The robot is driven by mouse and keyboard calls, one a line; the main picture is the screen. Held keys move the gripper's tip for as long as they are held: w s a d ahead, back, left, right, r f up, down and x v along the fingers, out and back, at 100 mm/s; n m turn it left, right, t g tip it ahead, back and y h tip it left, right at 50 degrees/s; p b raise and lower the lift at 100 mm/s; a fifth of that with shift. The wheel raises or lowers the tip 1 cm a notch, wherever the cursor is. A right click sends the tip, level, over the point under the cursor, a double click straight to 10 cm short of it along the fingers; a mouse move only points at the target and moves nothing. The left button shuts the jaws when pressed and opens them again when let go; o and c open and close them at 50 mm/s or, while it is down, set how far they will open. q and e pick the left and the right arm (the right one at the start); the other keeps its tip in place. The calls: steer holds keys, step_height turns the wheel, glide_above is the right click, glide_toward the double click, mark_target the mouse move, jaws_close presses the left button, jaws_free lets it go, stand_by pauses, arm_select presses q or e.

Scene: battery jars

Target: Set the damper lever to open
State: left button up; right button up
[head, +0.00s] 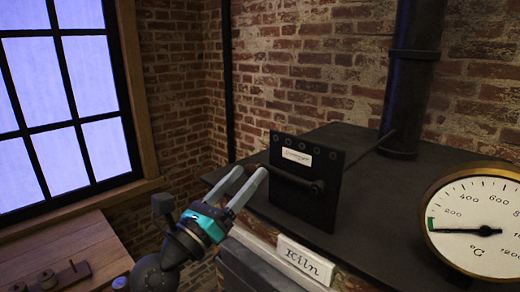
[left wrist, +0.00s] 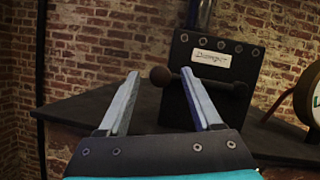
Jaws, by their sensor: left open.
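The damper plate (head: 310,205) is a dark upright panel with a white label (head: 297,157) on the black kiln top. The damper lever (head: 292,178) is a dark rod running left from its pivot near the plate's right side, nearly level and tilted slightly. In the left wrist view its round knob (left wrist: 160,76) appears between the fingertips of my left gripper (left wrist: 159,90). In the head view the left gripper (head: 248,174) is open at the lever's left end. The right fingertip covers part of the rod; contact cannot be told. My right gripper is not in view.
A kiln sign (head: 305,260) is on the kiln's front edge. A round dial gauge (head: 480,222) stands at the right. A stovepipe (head: 412,80) rises behind the plate. A wooden bench (head: 75,245) is at the lower left, beneath the window.

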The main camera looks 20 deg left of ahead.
mark_target(260, 163)
arm_select(q)
steer(key=shift+p+x, duration=0.65)
steer(key=shift+x, duration=2.15)
jaws_close()
